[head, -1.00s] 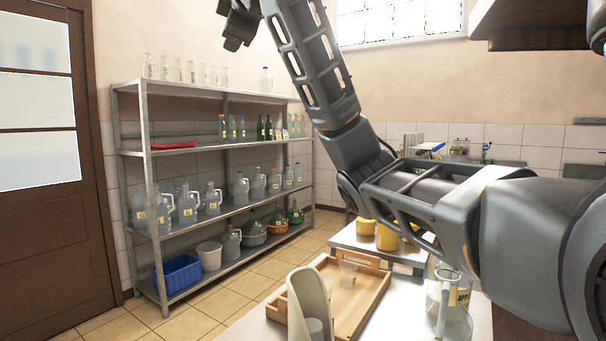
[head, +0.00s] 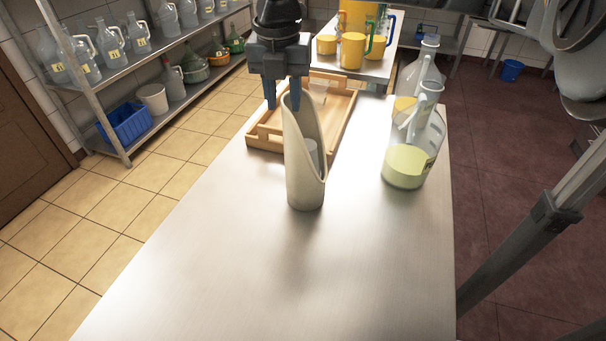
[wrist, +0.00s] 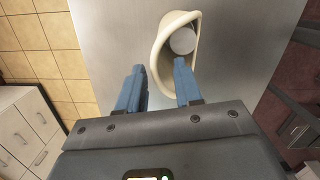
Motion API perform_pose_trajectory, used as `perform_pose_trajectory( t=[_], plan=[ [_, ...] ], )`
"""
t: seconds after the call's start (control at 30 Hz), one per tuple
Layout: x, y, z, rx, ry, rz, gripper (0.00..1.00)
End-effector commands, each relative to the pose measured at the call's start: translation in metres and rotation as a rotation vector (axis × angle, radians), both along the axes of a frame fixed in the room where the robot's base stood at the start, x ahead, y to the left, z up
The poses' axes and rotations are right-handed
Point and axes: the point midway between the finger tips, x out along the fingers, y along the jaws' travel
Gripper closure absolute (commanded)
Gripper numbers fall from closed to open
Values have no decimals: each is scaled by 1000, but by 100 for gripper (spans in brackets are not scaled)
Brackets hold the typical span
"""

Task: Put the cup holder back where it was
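The cup holder (head: 303,180), a cream tube with a slanted, scooped opening, stands upright on the metal table. A pale cup (head: 311,150) shows inside its opening; the wrist view also shows the holder (wrist: 158,62) with the round cup (wrist: 183,40) inside. My gripper (head: 285,101) points down at the holder's tall upper edge. Its blue fingers are apart. In the wrist view my gripper (wrist: 158,75) has one finger outside the holder and the other over its opening, with the rim between them. I cannot tell whether either finger touches it.
A wooden tray (head: 262,143) with a clear cup (head: 319,92) in it lies just behind the holder. Glass jugs (head: 408,163) stand to the right, one with pale yellow liquid. Yellow vessels (head: 352,50) stand on a farther table. The near part of the metal table (head: 270,270) is clear.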

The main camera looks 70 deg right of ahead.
Motion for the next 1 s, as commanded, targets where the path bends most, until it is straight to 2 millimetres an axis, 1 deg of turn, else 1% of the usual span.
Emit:
perform_pose_trajectory(
  t=[0.17,0.43,0.57,0.77,1.0],
  plan=[
    [0,-3,-16,-1,-1,-1,65],
    [1,-9,-53,-2,-1,-2,65],
    [2,-10,-60,-2,-2,-2,65],
    [2,-10,-61,-3,-3,-1,65],
    [2,-10,-60,-4,-4,-1,87]
  ],
)
